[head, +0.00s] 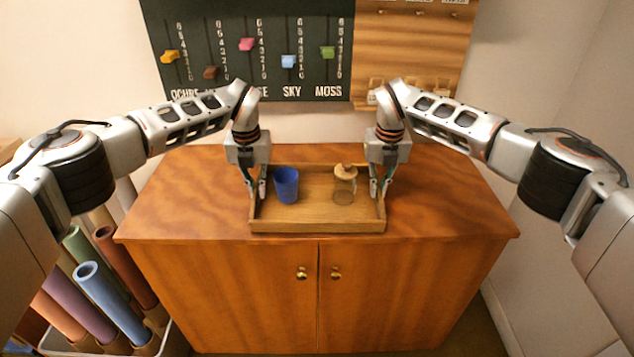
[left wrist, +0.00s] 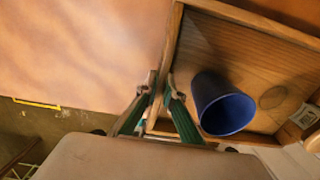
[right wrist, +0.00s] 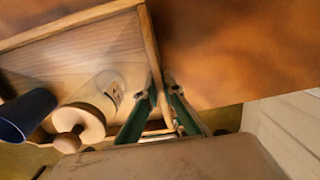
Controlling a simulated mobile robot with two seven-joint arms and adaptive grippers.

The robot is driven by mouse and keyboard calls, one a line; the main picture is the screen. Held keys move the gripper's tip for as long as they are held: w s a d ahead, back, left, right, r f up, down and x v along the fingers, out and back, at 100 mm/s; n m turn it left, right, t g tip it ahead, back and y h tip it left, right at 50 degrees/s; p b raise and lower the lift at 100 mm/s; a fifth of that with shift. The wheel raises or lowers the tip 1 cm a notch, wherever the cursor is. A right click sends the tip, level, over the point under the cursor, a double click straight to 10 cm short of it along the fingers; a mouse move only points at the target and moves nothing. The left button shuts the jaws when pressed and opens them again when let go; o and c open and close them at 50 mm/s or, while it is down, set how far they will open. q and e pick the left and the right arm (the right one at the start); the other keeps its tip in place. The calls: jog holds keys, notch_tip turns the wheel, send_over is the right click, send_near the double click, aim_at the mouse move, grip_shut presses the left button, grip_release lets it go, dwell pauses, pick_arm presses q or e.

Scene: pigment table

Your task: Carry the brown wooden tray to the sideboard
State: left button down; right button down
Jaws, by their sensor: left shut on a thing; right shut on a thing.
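The brown wooden tray (head: 318,226) is on or just above the top of the wooden sideboard (head: 450,215), near its front edge; I cannot tell if it touches. In it stand a blue cup (head: 286,186) on the left and a glass jar with a wooden lid (head: 345,184) on the right. My left gripper (head: 257,194) is shut on the tray's left wall, also seen in the left wrist view (left wrist: 160,92). My right gripper (head: 379,194) is shut on the tray's right wall, also seen in the right wrist view (right wrist: 160,88).
A dark board with coloured sliders (head: 250,50) and a wooden panel (head: 410,45) are on the wall behind. A bin with several coloured rolls (head: 95,300) stands on the floor at left. The sideboard top is clear on both sides of the tray.

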pick_arm(q)
jog(key=shift+a+f, duration=0.1)
jog(key=shift+f, duration=0.35)
pick_arm(e)
jog(key=shift+f, duration=0.45)
pick_arm(q)
jog(key=c, duration=2.5)
grip_release()
jog(key=shift+f, duration=0.15)
jog(key=shift+c, duration=0.2)
pick_arm(e)
jog(key=c, duration=2.5)
grip_release()
jog(key=shift+f, duration=0.15)
jog(key=shift+c, duration=0.2)
pick_arm(q)
jog(key=o, duration=0.4)
jog(key=shift+c, duration=0.2)
pick_arm(e)
jog(key=o, duration=0.4)
jog(key=shift+c, duration=0.2)
